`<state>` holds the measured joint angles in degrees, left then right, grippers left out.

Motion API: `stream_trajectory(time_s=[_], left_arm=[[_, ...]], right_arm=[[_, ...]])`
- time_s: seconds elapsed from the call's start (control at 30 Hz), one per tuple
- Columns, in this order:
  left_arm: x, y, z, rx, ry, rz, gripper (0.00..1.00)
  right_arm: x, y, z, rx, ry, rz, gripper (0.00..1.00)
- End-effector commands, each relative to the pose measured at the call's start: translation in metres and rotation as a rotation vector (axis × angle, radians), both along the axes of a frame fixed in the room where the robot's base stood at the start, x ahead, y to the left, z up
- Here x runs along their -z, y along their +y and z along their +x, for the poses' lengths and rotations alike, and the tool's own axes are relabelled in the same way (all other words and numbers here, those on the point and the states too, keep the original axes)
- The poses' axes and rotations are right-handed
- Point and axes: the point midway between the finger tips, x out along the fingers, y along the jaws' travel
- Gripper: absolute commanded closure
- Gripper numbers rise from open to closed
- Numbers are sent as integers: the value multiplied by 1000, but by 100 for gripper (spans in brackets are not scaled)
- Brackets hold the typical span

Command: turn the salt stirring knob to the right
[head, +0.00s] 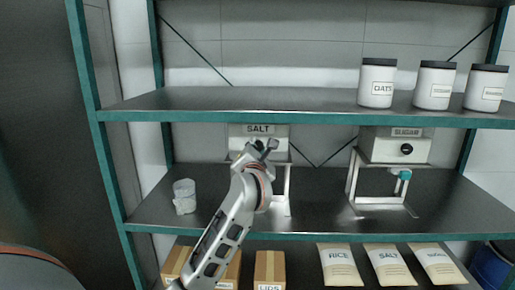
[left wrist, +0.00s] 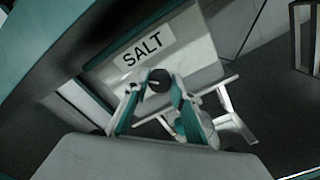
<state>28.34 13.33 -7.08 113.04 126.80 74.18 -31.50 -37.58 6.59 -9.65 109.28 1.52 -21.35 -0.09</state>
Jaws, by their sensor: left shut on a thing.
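The salt dispenser is a white box with a "SALT" label (head: 258,129), on a white stand on the middle shelf. In the left wrist view its label (left wrist: 142,50) is tilted, and its round black stirring knob (left wrist: 158,79) is on the front face below the label. My left gripper (head: 265,147) reaches up to the front of this box and hides most of the knob in the head view. In the left wrist view, the teal fingers of the left gripper (left wrist: 157,87) are closed around the knob, one on each side. My right gripper is not in view.
The sugar dispenser (head: 395,147) stands to the right, with its own black knob. A translucent cup (head: 184,196) is at left on the middle shelf. The upper shelf edge (head: 300,119) runs just above the arm. Jars (head: 376,84) stand above; pouches (head: 390,264) and boxes lie below.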

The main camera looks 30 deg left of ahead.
Motion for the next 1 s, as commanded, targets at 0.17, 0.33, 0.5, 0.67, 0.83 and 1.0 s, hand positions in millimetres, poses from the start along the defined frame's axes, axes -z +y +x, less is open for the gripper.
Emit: stream_trajectory(time_s=[0.17,0.33,0.5,0.67,0.83,1.0], left_arm=[[-1,1,0,-1,82,148,97],[-1,1,0,-1,161,289,97],[-1,0,0,-1,242,429,97],[-1,0,0,-1,316,561,97],[-1,0,0,-1,397,700,97],[-1,0,0,-1,476,839,97]], right_arm=[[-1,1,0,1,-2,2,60],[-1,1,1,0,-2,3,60],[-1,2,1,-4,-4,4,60],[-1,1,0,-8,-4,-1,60],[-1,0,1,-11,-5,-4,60],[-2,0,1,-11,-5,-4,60]])
